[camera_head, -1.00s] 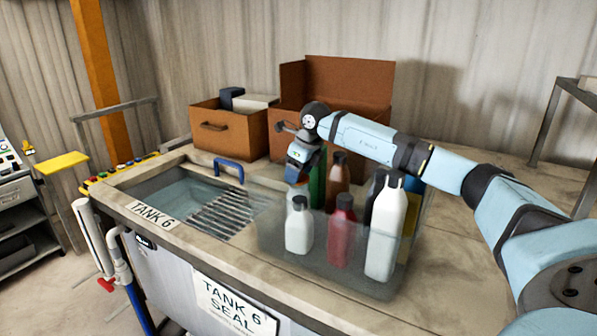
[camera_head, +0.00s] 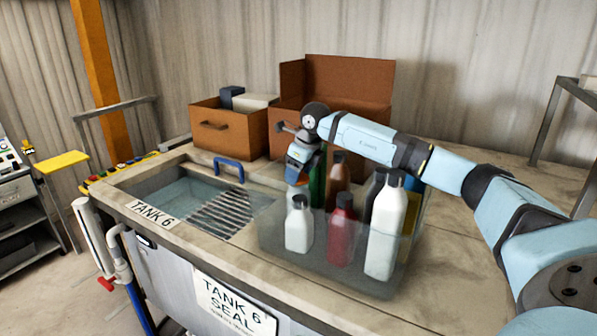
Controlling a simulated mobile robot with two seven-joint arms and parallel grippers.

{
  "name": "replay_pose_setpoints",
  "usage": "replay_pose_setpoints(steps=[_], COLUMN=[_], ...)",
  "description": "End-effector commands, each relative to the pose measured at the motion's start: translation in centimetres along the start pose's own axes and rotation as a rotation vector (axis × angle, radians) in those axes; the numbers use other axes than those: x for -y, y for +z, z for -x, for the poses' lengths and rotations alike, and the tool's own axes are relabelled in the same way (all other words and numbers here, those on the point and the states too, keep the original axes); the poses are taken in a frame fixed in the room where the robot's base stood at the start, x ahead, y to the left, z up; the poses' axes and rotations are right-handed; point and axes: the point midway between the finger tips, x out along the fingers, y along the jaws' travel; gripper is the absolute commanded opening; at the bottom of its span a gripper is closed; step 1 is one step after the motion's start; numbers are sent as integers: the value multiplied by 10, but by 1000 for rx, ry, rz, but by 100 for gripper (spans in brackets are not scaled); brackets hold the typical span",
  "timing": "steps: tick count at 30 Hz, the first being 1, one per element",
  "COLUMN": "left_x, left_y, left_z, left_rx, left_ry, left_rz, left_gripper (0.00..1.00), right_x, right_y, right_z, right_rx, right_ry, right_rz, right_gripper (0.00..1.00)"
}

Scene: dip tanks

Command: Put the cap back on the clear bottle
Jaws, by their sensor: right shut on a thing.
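My right gripper (camera_head: 297,178) points down over the back left of a clear bin (camera_head: 335,272) of bottles. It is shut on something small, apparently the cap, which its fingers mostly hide. Directly below it a pale, see-through bottle (camera_head: 292,200), seemingly the clear bottle, shows only in part behind a white bottle with a grey cap (camera_head: 299,230). I cannot tell whether the held thing touches the bottle's neck. My left gripper is not in view.
Close around stand a green bottle (camera_head: 318,185), a brown bottle (camera_head: 338,180), a red bottle (camera_head: 342,232) and a tall white bottle (camera_head: 385,230). Brown boxes (camera_head: 225,130) stand behind. Tank 6 (camera_head: 180,190) with its grate lies left. The bench right of the bin is clear.

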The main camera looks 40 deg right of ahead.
Motion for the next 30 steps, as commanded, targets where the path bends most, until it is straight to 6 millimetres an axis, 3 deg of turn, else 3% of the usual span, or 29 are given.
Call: replay_pose_setpoints(steps=[8, 9, 12, 18, 20, 30], left_x=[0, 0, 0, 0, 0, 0], left_y=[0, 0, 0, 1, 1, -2], left_z=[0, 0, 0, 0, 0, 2], left_rx=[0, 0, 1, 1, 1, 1], left_ry=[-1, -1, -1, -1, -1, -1], left_rz=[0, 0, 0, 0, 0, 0], left_gripper=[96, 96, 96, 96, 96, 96], right_x=[0, 0, 0, 0, 0, 0], right_y=[0, 0, 0, 0, 0, 1], right_z=[0, 0, 0, 0, 0, 4], right_rx=[0, 0, 0, 0, 0, 0], right_ry=[0, 0, 0, 0, 0, 0], right_rz=[0, 0, 0, 0, 0, 0], right_gripper=[36, 68, 91, 91, 100, 100])
